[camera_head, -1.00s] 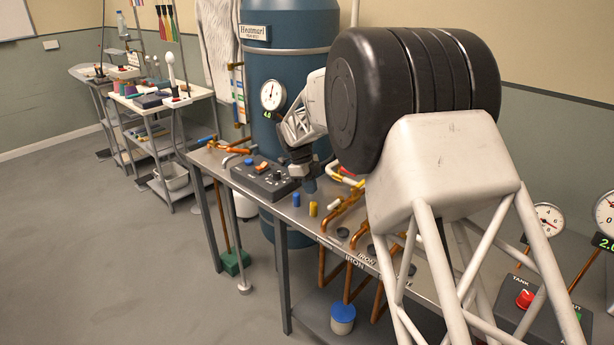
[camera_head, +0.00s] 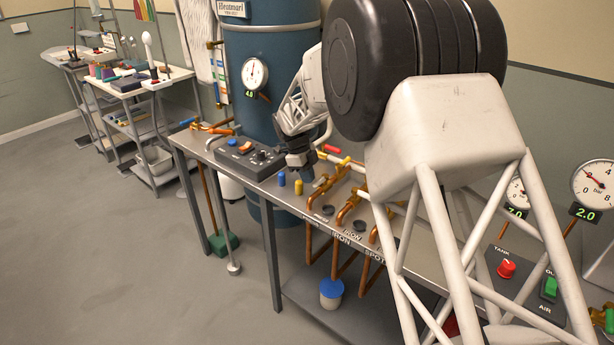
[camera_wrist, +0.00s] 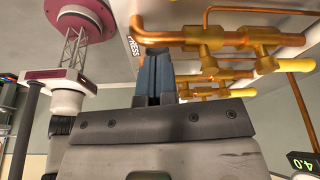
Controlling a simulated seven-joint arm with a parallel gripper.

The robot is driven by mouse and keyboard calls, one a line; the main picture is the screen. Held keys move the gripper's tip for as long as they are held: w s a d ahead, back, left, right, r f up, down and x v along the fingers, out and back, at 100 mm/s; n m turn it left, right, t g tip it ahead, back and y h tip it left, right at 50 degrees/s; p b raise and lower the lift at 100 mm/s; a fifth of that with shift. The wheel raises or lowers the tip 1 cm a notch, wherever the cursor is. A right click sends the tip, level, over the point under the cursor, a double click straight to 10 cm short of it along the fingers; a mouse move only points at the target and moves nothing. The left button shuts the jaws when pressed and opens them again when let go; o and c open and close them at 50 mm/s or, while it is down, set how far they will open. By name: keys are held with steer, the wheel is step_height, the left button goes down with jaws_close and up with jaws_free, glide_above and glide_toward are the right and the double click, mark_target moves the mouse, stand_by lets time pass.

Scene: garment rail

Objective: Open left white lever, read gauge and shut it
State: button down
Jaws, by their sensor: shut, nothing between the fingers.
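My gripper (camera_head: 305,174) is low over the bench, right of the yellow peg. In the wrist view its blue-grey fingers (camera_wrist: 160,78) are together and empty, in front of brass valves on a copper pipe (camera_wrist: 205,38). A small white lever (camera_head: 319,181) shows just right of the fingertips in the head view. Whether they touch it I cannot tell. The dial gauge (camera_head: 255,74) on the blue tank has a green 4.0 display (camera_head: 249,93), also in the wrist view (camera_wrist: 304,163). Two more gauges at right show 2.0 (camera_head: 584,213) and 7.0 (camera_head: 516,213).
Red (camera_head: 332,149) and yellow (camera_head: 346,160) levers lie behind the pipes. A blue peg (camera_head: 281,179), a yellow peg (camera_head: 298,187) and a control box (camera_head: 247,157) are left of my gripper. My arm hides much of the bench's right part.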

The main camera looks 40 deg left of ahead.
steer(key=shift+s+d+n+t, duration=0.2)
steer(key=shift+d+n, duration=0.15)
steer(key=shift+n, duration=0.3)
steer(key=shift+s+d+n+t, duration=0.1)
steer(key=shift+d+n+t, duration=0.2)
steer(key=shift+n, duration=0.35)
steer(key=shift+d+n+y, duration=0.3)
steer(key=shift+d+n, duration=0.4)
steer(key=shift+n, duration=0.4)
steer(key=d+n, duration=0.1)
steer(key=n, duration=0.1)
steer(key=d+n+t+y, duration=0.1)
steer(key=n, duration=0.2)
steer(key=w+d+n, duration=0.1)
steer(key=d+n, duration=0.1)
steer(key=shift+t+y, duration=0.3)
steer(key=shift+y, duration=0.1)
steer(key=shift+w+d+f+n+y, duration=0.1)
steer(key=shift+w+d+n+y, duration=0.2)
steer(key=shift+n, duration=0.65)
steer(key=shift+w+d+n+y, duration=0.1)
steer(key=shift+w+d+n, duration=0.3)
steer(key=shift+n, duration=0.55)
steer(key=shift+w+d, duration=0.4)
steer(key=shift+w, duration=0.3)
